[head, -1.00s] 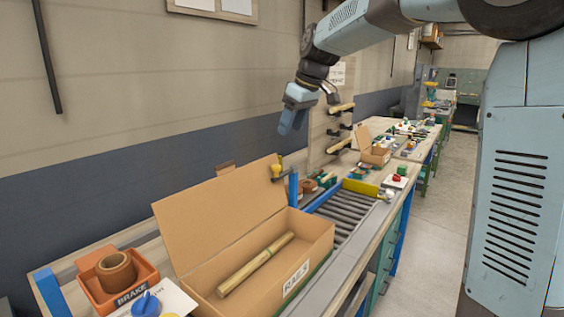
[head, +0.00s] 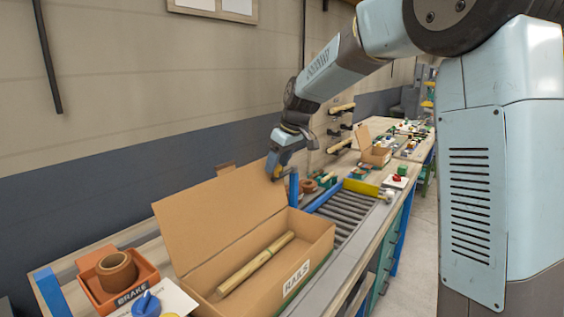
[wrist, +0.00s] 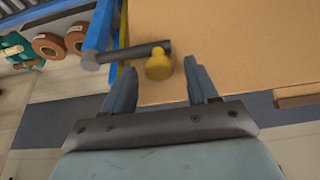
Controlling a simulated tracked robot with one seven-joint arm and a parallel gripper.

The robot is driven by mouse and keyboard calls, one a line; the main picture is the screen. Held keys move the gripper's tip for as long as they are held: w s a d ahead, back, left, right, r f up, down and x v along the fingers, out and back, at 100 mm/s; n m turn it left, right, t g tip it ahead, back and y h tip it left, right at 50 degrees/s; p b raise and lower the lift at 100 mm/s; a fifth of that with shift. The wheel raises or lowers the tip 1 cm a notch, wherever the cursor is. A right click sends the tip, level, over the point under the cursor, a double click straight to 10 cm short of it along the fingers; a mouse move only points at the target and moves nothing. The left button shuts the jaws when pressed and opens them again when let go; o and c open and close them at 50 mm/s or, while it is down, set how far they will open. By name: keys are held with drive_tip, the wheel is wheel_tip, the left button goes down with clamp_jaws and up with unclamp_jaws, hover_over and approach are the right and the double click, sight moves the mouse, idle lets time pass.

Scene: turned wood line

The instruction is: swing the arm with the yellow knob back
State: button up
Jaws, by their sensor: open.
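The yellow knob (wrist: 159,66) sits near the end of a short dark swing arm (wrist: 130,53) in the wrist view. The swing arm joins a blue post (wrist: 101,32), which also stands beside the box lid in the head view (head: 293,188). My gripper (head: 277,166) is open, with one finger on each side of the knob. Gaps show between knob and fingers, so it is not gripped. In the head view my gripper hides the knob and most of the swing arm.
A cardboard box marked RAILS (head: 306,262) stands open with its raised lid (head: 215,215) close to my gripper; a rod (head: 255,262) lies inside. A roller conveyor (head: 352,208) runs behind the box. An orange BRAKE bin (head: 140,278) sits at front left.

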drive_tip(key=shift+c, duration=0.4)
clamp_jaws()
